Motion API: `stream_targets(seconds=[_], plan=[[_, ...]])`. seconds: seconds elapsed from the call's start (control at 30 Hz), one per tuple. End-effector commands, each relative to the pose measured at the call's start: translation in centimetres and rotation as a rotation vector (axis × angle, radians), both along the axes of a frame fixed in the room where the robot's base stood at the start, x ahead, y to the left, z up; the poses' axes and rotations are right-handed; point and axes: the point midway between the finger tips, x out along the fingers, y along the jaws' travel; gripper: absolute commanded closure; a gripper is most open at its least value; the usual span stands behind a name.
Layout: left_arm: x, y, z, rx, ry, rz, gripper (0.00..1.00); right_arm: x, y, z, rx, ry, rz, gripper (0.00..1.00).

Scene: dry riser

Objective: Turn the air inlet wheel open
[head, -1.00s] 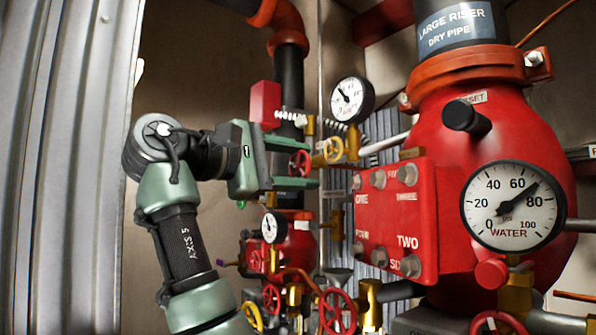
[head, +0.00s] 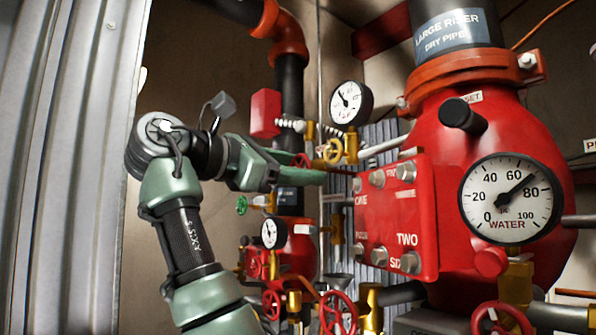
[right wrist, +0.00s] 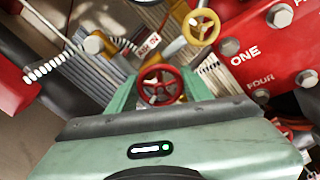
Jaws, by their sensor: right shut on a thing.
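A small red handwheel (right wrist: 158,86) sits between the two green fingers of my right gripper (right wrist: 158,90) in the right wrist view. The gripper is shut on this wheel. A small tag (right wrist: 148,43) beside it seems to read "AIR IN", though the print is small. In the head view, my right gripper (head: 308,174) comes in from the left and is rolled over. Only the top of the red wheel (head: 301,159) shows above its fingers; the rest is hidden. My left gripper is not in view.
A yellow handwheel (head: 333,151) is close to the right of the fingers, below a small gauge (head: 351,103). A red panel (head: 395,218) and the large red riser body (head: 480,140) stand to the right. A corrugated metal wall (head: 70,170) is at the left.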

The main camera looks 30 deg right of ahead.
Motion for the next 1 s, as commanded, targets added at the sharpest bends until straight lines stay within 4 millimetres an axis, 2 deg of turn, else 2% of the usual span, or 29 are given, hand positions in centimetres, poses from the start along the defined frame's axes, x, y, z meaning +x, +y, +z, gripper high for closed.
stream_targets(seconds=[0.47,0.5,0.53,0.57,0.87,1.0], plan=[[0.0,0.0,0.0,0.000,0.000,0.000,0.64,-0.1,-0.1,0.3,-0.005,0.012,0.001,0.91],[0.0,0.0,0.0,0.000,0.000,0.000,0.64,-0.1,-0.1,0.3,-0.005,0.011,0.001,0.39],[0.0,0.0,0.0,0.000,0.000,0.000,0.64,-0.1,-0.1,0.3,-0.005,0.011,0.001,0.31],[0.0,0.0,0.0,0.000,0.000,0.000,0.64,-0.1,-0.1,0.3,-0.005,0.011,0.001,0.28],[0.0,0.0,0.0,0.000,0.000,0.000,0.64,0.0,0.1,0.1,-0.004,0.010,0.001,0.28],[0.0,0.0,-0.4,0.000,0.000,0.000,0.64,-0.1,1.4,0.1,-0.005,0.011,0.002,0.28]])
